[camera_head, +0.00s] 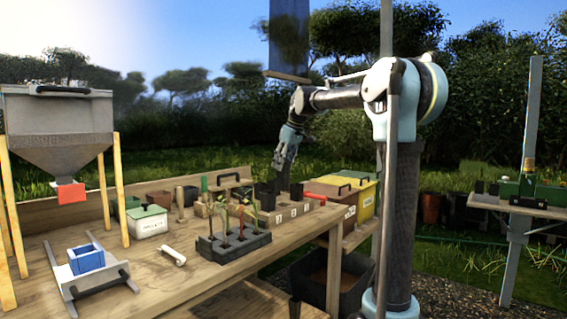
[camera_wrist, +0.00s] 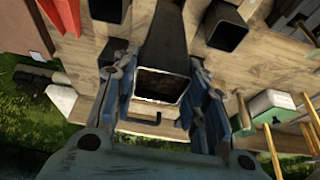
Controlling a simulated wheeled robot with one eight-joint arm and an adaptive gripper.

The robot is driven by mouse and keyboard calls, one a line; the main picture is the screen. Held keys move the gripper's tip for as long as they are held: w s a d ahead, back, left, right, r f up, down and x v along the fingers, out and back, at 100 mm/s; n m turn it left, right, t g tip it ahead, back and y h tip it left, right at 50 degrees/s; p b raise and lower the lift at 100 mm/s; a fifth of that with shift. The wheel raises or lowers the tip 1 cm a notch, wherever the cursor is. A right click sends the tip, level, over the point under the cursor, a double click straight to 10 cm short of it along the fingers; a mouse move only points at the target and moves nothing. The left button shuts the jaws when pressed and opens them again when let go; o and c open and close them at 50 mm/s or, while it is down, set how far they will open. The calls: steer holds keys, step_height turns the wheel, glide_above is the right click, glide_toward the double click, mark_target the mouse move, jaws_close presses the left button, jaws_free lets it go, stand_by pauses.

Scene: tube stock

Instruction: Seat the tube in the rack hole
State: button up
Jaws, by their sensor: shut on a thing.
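My gripper (camera_head: 284,157) points down above the wooden rack (camera_head: 292,214), which has pale number labels on its front. In the wrist view my gripper (camera_wrist: 160,72) has its blue fingers on both sides of a dark square tube (camera_wrist: 167,45), with brown soil in its open end. In the head view the held tube (camera_head: 282,180) hangs upright under the fingers, over or behind the rack. Its lower end is hidden by the rack and a neighbouring black tube (camera_head: 265,196). I cannot tell whether it is in a hole.
Other dark tubes (camera_wrist: 228,30) stand close by. A grey tray (camera_head: 232,248) with several seedlings is in front of the rack. A white-green box (camera_head: 147,222), a blue box (camera_head: 86,258) and a hopper (camera_head: 58,125) are to the left. A yellow bin (camera_head: 355,190) is to the right.

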mark_target(284, 189)
steer(key=shift+f, duration=3.45)
steer(key=shift+s+d, duration=0.1)
steer(key=shift+s, duration=0.1)
steer(key=shift+f, duration=2.2)
stand_by(1.0)
stand_by(0.5)
steer(key=o, duration=1.3)
steer(key=shift+c, duration=0.2)
